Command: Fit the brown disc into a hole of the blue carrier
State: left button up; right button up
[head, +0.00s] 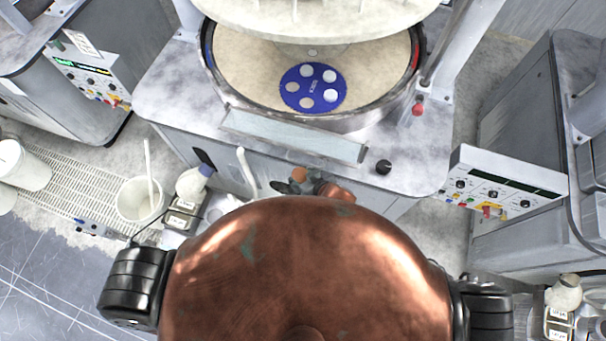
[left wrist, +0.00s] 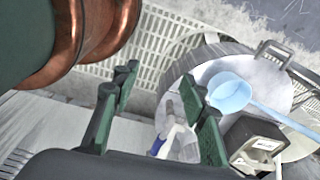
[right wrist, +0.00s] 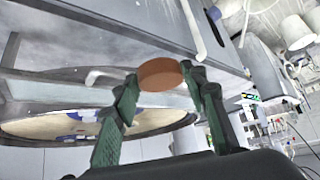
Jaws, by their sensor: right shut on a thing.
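The brown disc (head: 299,174) is held in front of the polishing machine, below its front edge in the head view. My right gripper (right wrist: 160,80) is shut on the brown disc (right wrist: 160,75), with its green fingers on either side of the rim. The blue carrier (head: 315,84) lies on the beige platen (head: 252,62), apart from the disc. It has several round spots; some look whiter, and I cannot tell which are empty holes. My left gripper (left wrist: 160,80) is open with nothing between its fingers; the head view does not show it.
The bowl's raised rim (head: 345,122) and a grey front panel (head: 290,134) lie between disc and carrier. A pale upper plate (head: 315,18) hangs over the platen's back. In the left wrist view, a blue ladle (left wrist: 229,92) and a dark box (left wrist: 254,143) are near the left gripper.

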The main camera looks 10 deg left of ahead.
jog(key=shift+w+f, duration=0.1)
jog(key=shift+w, duration=1.75)
jog(key=w, duration=0.4)
jog(key=shift+a, duration=0.1)
jog(key=shift+w, duration=0.75)
jog(key=shift+w+a, duration=0.2)
jog(key=shift+w, duration=3)
jog(key=shift+w+a+b, duration=0.15)
jog(key=shift+w+b, duration=0.3)
jog(key=shift+w, duration=2.45)
jog(key=shift+w+a+b, duration=0.15)
jog(key=shift+w+b, duration=0.3)
jog(key=shift+w, duration=2.45)
jog(key=shift+w+a+b, duration=0.15)
jog(key=shift+w+b, duration=0.3)
jog(key=shift+w, duration=2.45)
jog(key=w+f+b, duration=0.3)
jog(key=shift+f+b, duration=0.35)
jog(key=shift+b, duration=0.05)
pick_arm(q)
notch_tip(320, 180, down, 7)
jog(key=w, duration=0.1)
jog(key=shift+b, duration=0.35)
pick_arm(e)
jog(key=shift+a+f, duration=0.1)
jog(key=shift+f, duration=1.3)
